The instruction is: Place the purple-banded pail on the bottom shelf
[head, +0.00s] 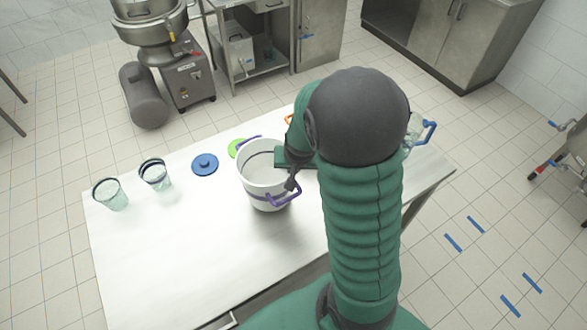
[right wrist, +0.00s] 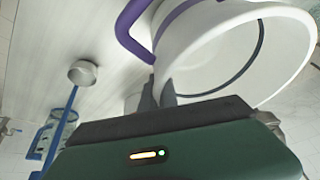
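The purple-banded pail (head: 262,180) is white, with a purple band and purple handles, and appears upright on the table in the head view. It fills the upper right of the right wrist view (right wrist: 190,60). My right gripper (head: 291,182) is at the pail's right rim. In the right wrist view its dark fingers (right wrist: 158,92) are close together with the pail's wall between them, beside a purple handle (right wrist: 130,35). My left gripper is out of view. A low metal shelf (head: 262,68) shows under the steel table at the back.
The white table (head: 160,260) holds two clear cups (head: 112,196) (head: 156,177), a blue lid (head: 204,164) and a green lid (head: 235,148). A blue-handled jug (head: 416,130) is partly hidden by my arm. A machine (head: 180,70) stands behind. Tiled floor lies between the tables.

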